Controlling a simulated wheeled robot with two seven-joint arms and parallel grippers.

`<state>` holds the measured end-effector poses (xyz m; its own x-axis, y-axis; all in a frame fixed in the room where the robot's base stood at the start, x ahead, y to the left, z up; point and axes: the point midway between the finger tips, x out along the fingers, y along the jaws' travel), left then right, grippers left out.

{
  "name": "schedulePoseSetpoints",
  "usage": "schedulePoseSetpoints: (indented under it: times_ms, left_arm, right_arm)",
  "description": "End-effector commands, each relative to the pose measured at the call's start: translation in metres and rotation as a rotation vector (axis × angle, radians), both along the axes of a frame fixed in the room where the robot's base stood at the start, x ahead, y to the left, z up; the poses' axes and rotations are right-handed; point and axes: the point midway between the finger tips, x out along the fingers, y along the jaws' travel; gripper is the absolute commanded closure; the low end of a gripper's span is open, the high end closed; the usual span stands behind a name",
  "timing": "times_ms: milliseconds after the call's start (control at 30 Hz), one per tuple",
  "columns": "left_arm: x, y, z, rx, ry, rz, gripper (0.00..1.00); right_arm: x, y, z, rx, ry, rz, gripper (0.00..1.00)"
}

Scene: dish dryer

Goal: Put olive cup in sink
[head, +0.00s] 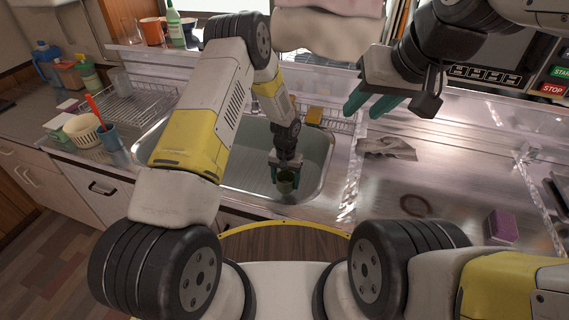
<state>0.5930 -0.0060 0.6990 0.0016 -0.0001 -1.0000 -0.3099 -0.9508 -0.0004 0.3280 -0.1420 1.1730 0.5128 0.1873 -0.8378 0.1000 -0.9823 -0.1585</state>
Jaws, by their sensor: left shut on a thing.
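The olive cup (286,187) is low inside the metal sink (236,176), near its front right part. My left gripper (285,172) reaches down into the sink and is shut on the cup. I cannot tell whether the cup touches the sink bottom. My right gripper (378,101) is raised over the back of the counter, right of the sink. Its green fingers are apart and nothing shows between them.
A dish rack (138,104), a cream bowl (82,131) and a blue cup (109,138) with red utensils stand left of the sink. A grey cloth (389,148) and a purple sponge (501,226) lie on the right counter, which is mostly clear.

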Motion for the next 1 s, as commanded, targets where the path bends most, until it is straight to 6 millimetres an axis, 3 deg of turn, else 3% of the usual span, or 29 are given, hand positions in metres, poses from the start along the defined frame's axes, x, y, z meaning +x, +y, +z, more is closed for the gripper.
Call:
schedulePoseSetpoints:
  times_ms: [167, 533, 567, 633, 1000]
  left_arm:
    - [0.0, 0.0, -0.024, 0.0, 0.001, 0.001, 0.83]
    - [0.0, 0.0, -0.028, 0.0, 0.0, 0.001, 0.83]
    - [0.0, 0.001, -0.028, 0.0, 0.0, 0.001, 0.29]
    - [0.0, 0.0, -0.028, 0.0, 0.0, 0.001, 0.15]
    - [0.0, 0.0, -0.025, 0.0, 0.0, 0.001, 0.13]
  right_arm:
    - [0.0, 0.0, 0.0, 0.0, 0.0, 0.0, 0.64]
    - [0.0, 0.0, 0.0, 0.0, 0.0, 0.0, 0.64]
    - [0.0, 0.0, 0.0, 0.0, 0.0, 0.0, 0.64]
    - [0.0, 0.0, 0.0, 0.0, 0.0, 0.0, 0.64]
    - [0.0, 0.0, 0.0, 0.0, 0.0, 0.0, 0.64]
